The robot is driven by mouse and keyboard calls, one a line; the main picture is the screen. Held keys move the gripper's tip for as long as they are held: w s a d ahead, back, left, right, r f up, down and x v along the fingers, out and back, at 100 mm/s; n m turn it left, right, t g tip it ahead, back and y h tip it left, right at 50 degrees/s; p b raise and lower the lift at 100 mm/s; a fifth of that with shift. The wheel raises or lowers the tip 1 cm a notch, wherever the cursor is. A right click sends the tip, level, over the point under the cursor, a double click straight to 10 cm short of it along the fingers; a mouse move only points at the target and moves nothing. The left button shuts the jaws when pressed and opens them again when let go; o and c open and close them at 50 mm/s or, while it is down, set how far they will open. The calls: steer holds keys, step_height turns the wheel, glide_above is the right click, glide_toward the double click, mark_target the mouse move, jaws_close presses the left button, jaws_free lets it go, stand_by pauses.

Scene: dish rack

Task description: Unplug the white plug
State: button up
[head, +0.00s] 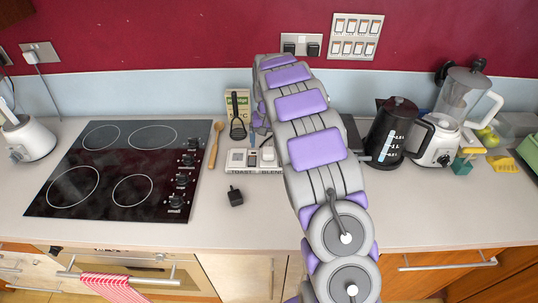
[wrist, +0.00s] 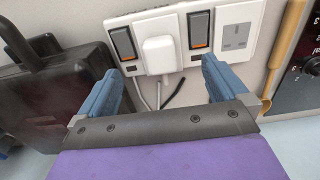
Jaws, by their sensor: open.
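The white plug (wrist: 159,55) sits in a white socket panel (wrist: 222,20), between two dark rocker switches, in the wrist view. A white cord hangs from it. The plug also shows in the head view (head: 268,154), on the panel marked TOAST and BLEND (head: 250,169). My gripper (wrist: 160,85) is open and empty. Its two blue fingers lie to either side of the plug in the picture, with a gap on each side, and no contact shows. In the head view my arm hides part of the area behind the panel.
An empty socket (wrist: 236,38) is right of the plug. A wooden spoon (head: 215,145) and black cooktop (head: 115,170) are left; a kettle (head: 393,132) and blender (head: 445,125) stand right.

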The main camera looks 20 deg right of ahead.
mark_target(268, 150)
steer(key=shift+f, duration=2.45)
steer(key=shift+p, duration=0.7)
jaws_close()
steer(key=shift+r, duration=0.1)
steer(key=shift+r+p, duration=1.15)
steer(key=shift+r, duration=1.75)
